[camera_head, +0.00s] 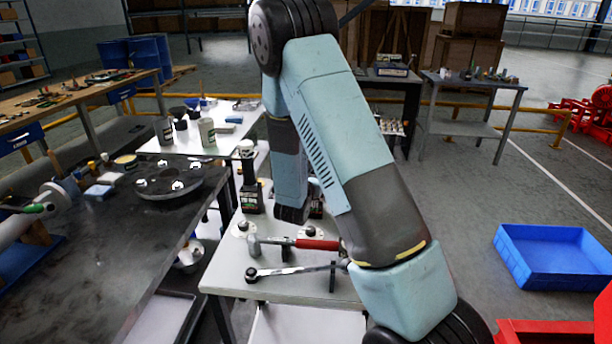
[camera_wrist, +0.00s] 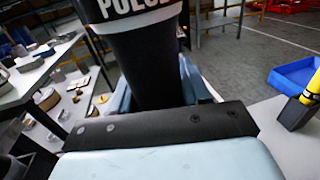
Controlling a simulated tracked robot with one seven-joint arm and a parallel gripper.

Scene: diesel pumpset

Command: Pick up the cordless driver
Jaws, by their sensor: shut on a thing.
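My gripper (camera_wrist: 160,88) shows in the wrist view as pale blue fingers beyond a black plate. It is shut on the cordless driver (camera_wrist: 137,45), a dark, rounded body with white lettering close to the camera. The driver's top runs out of the picture, and its lower part is hidden behind the plate. In the head view my arm comes down over the pale worktable (camera_head: 290,287); the gripper and the held driver are not clearly made out behind it.
A red-handled hammer (camera_head: 300,243) and a ratchet wrench (camera_head: 292,270) are on the worktable. A dark upright item (camera_head: 252,197) stands near its back left. A dark bench (camera_head: 125,245) is at left. A blue bin (camera_head: 555,257) sits on the floor at right.

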